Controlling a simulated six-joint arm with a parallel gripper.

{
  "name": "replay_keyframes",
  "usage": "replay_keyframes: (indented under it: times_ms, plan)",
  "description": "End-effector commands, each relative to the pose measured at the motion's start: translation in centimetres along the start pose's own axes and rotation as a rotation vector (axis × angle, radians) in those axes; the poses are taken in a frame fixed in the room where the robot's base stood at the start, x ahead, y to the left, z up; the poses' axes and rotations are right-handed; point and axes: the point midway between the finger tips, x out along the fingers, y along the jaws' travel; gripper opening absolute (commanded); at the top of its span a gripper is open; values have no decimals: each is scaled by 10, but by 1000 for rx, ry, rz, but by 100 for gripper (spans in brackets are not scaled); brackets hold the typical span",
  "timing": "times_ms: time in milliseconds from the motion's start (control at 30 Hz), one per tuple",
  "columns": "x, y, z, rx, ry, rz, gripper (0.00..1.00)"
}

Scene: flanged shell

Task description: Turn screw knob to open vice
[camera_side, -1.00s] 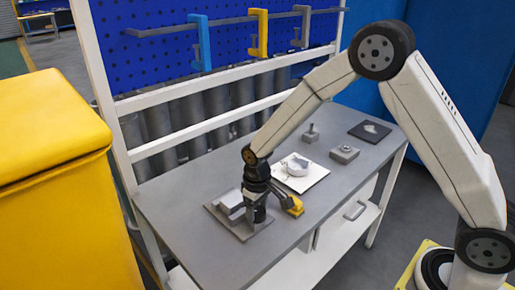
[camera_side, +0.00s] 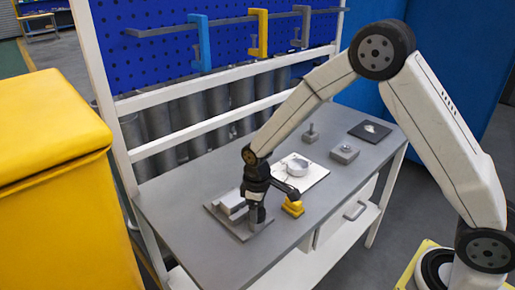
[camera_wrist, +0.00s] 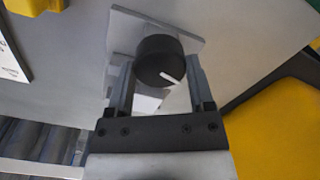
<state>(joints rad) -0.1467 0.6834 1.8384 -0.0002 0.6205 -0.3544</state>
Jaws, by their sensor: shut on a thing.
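The vice (camera_side: 230,203) is a grey block on a flat grey base plate at the front left of the bench. Its screw knob (camera_wrist: 158,60) is round and black with a white line on its face, seen in the wrist view. My gripper (camera_wrist: 160,75) points down with one finger on each side of the knob and is shut on it. In the side view my gripper (camera_side: 257,213) stands over the right part of the vice and hides the knob. The gap between the vice jaws cannot be made out.
A yellow block (camera_side: 292,207) lies just right of my gripper. Behind it a white sheet (camera_side: 312,178) carries a pale round part (camera_side: 298,167). Grey fixtures (camera_side: 344,154) and a dark pad (camera_side: 371,131) stand farther back. The bench front is clear.

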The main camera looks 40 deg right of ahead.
Motion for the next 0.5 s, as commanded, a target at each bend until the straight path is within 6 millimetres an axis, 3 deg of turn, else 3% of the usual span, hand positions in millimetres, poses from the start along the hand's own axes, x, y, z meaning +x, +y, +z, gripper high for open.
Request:
replay_keyframes:
  times_ms: [33, 100, 133, 500]
  plan:
    - [0, 0, -1, 1, 4, 2, 71]
    - [0, 0, -1, 1, 4, 1, 93]
    - [0, 0, -1, 1, 3, 1, 100]
    - [-3, 0, -1, 2, 2, 1, 100]
